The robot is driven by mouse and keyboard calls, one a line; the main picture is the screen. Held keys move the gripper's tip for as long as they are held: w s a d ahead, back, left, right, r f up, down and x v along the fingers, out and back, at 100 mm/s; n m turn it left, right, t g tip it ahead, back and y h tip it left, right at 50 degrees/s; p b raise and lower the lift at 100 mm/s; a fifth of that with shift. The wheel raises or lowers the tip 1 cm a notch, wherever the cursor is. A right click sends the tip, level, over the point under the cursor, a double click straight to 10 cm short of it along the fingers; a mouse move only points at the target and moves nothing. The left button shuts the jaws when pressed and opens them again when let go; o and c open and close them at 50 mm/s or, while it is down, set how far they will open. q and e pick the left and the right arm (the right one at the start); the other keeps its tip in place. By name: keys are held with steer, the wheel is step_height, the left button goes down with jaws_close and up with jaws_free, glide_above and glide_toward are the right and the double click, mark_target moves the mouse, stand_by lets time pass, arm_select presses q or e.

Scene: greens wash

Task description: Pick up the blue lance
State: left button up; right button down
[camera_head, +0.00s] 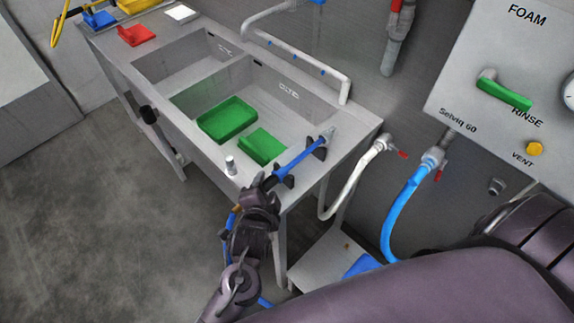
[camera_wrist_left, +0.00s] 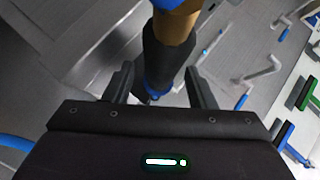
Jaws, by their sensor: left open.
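The blue lance (camera_head: 301,157) lies across black holders (camera_head: 316,148) on the right end of the sink bench, its metal tip toward the wall. My left gripper (camera_head: 268,184) is at the lance's near end, which it partly hides. In the left wrist view the lance (camera_wrist_left: 168,55) shows a black grip, a brass-coloured section and blue parts. It runs between the two fingers of my left gripper (camera_wrist_left: 160,80), which stand apart on either side of it. Contact with the fingers is not visible. My right gripper is not in view.
The sink bench (camera_head: 205,152) has two basins, with green trays (camera_head: 228,119) in the right one. A white pipe (camera_head: 352,178) and a blue hose (camera_head: 393,212) hang at its right. A control panel (camera_head: 500,70) is on the wall. Open floor (camera_head: 110,220) lies left.

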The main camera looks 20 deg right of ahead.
arm_select(q)
steer(key=shift+c, duration=0.4)
steer(key=c, duration=0.7)
steer(key=shift+r, duration=0.1)
steer(key=shift+r, duration=0.2)
step_height(320, 180, up, 24)
steer(key=p, duration=0.4)
steer(key=shift+r+p, duration=0.25)
steer(key=shift+p, duration=0.1)
steer(key=shift+o, duration=0.2)
